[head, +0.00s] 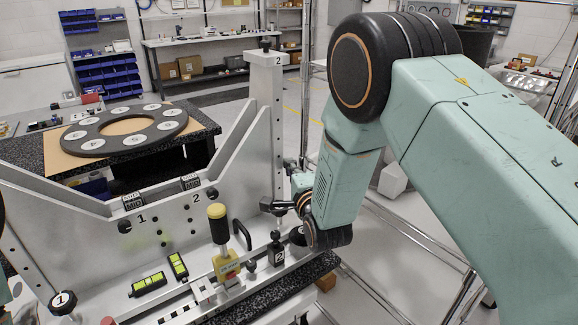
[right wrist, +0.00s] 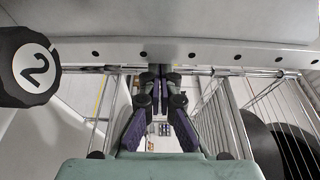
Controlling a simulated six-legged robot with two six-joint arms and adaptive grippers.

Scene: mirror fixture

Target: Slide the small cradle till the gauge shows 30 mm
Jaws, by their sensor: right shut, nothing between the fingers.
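The metal fixture (head: 160,225) stands in front of me, with a striped black-and-white scale (head: 174,312) along its front. A yellow block with a tall black-and-yellow handle (head: 219,224) stands by the scale; I cannot tell whether it is the small cradle. Two small dark plates (head: 133,200) and (head: 190,182) sit near the marks 1 and 2; their text is too small to read, and I cannot tell which part is the gauge. My left gripper is not in view.
Two black blocks with yellow-green windows (head: 148,284) and (head: 178,265) lie on the fixture. Another knob marked 1 (head: 63,301) is at the lower left. A table with a numbered ring (head: 95,142) stands behind. A metal rail frame (head: 400,232) stands at right.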

